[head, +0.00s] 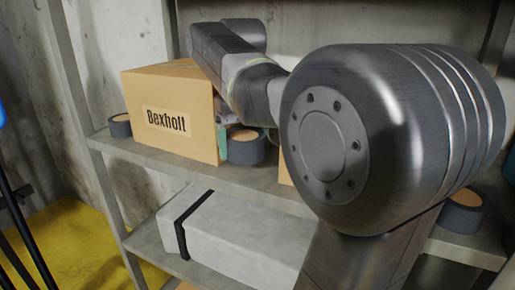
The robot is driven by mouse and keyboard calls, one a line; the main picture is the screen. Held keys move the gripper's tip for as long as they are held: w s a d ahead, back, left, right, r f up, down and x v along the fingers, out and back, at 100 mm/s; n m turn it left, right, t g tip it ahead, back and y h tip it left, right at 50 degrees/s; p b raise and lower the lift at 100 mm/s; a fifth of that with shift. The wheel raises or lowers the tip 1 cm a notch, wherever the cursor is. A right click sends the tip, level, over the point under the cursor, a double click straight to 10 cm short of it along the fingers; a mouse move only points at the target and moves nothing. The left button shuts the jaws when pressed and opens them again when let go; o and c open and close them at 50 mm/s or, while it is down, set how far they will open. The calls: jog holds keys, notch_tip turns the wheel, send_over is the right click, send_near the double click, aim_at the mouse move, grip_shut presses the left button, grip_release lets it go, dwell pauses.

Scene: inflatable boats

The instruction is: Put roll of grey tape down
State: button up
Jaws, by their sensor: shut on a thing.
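A roll of grey tape (246,149) with a brown core side facing up is at the upper shelf, just right of the cardboard box. My gripper (238,137) is shut on this roll, with a teal finger showing at the roll's left side. The other finger is largely hidden by the roll and my arm. The roll is about level with the shelf board (190,167); I cannot tell whether its underside touches the board.
A cardboard box (172,115) marked "Bexholt" stands close left of my gripper. Similar rolls sit on the shelf at far left (120,126) and right (462,214). A long pale grey case (230,240) with a black strap lies on the shelf below. My arm hides much of the right.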

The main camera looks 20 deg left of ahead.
jog(key=shift+w+d+r, duration=0.1)
jog(key=shift+w+d, duration=0.05)
jog(key=shift+w, duration=0.55)
jog(key=shift+w+f, duration=0.2)
jog(key=shift+f, duration=1.6)
jog(key=shift+s+f, duration=0.1)
jog(key=shift+f, duration=0.1)
jog(key=o, duration=1)
jog(key=shift+o, duration=0.2)
notch_tip(320, 180, up, 12)
jog(key=shift+r+p, duration=0.2)
jog(key=shift+p, duration=0.45)
